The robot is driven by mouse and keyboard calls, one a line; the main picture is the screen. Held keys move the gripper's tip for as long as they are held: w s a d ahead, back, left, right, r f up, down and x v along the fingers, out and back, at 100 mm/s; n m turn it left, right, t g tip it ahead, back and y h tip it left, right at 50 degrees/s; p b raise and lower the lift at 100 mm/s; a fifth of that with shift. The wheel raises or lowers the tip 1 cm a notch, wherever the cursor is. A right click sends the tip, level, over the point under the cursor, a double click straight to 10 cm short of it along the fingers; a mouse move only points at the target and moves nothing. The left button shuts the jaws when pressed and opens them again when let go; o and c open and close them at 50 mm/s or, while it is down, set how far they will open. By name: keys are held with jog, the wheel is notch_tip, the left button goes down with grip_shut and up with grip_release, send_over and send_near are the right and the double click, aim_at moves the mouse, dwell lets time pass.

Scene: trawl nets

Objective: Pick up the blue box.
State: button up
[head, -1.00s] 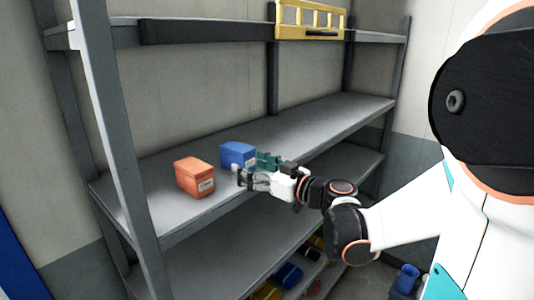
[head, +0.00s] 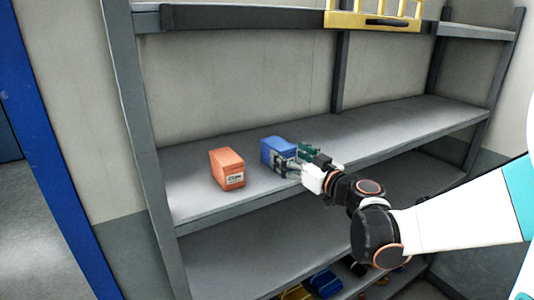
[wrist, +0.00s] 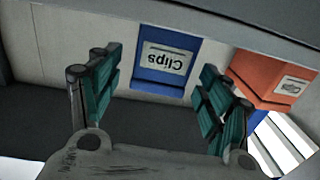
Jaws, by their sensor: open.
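The blue box (head: 276,151) stands on the middle shelf (head: 400,127), right of an orange box. It also shows in the wrist view (wrist: 166,62), upside down with its white "Clips" label facing me. My gripper (head: 297,160) is at the blue box's right front side in the head view and covers part of it. In the wrist view my gripper (wrist: 160,92) has its two teal-padded fingers wide apart, with the blue box ahead between their tips. The gripper is open and holds nothing. Whether a finger touches the box I cannot tell.
The orange box (head: 227,169) stands close to the left of the blue box and shows in the wrist view beyond one finger (wrist: 270,75). A yellow crate (head: 375,15) is on the shelf above. Several boxes lie on a lower shelf. The middle shelf is clear to the right.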

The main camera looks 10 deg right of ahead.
jog(key=shift+w+a, duration=0.35)
jog(key=shift+w, duration=0.1)
jog(key=p+x, duration=0.1)
jog(key=x, duration=0.4)
jog(key=shift+d, duration=0.2)
jog(key=c, duration=1.3)
